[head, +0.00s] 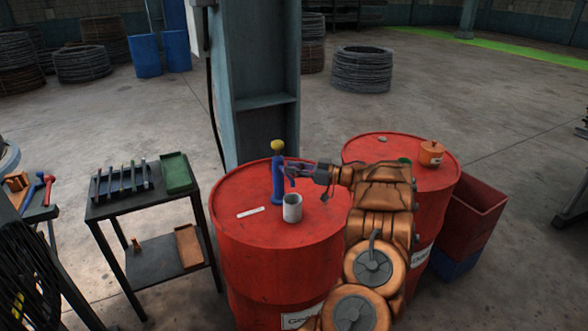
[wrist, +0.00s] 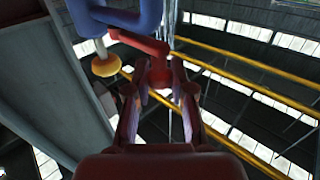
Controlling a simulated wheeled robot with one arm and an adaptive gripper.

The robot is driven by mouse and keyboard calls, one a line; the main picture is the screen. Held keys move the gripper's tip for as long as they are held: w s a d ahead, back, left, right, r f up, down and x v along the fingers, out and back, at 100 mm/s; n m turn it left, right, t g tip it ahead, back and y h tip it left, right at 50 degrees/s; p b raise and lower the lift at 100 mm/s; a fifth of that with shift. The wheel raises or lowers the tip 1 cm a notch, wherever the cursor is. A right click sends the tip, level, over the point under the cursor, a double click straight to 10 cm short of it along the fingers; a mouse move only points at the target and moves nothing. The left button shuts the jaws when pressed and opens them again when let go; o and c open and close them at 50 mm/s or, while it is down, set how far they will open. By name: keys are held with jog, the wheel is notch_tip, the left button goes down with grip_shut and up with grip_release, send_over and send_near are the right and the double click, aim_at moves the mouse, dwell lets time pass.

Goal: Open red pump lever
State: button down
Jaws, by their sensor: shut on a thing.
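The blue pump (head: 277,183) with a yellow knob (head: 278,146) on top stands upright on the left red drum. In the wrist view the blue pump body (wrist: 125,15) and yellow knob (wrist: 106,66) show at the upper left. The red lever (wrist: 135,40) runs from the pump toward my gripper (wrist: 160,92), and its end lies between my fingertips. My gripper also shows in the head view (head: 292,170), just right of the pump's upper part. It is shut on the red lever. In the head view the lever is too small to make out clearly.
The left red drum (head: 237,255) also carries a grey cup (head: 292,207) and a white strip (head: 251,212). The right red drum (head: 440,175) holds an orange can (head: 431,153). A steel column (head: 262,100) rises close behind; a black cart (head: 140,205) stands left.

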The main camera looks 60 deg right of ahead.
jog(key=c, duration=1)
grip_release()
jog(key=v, duration=1.2)
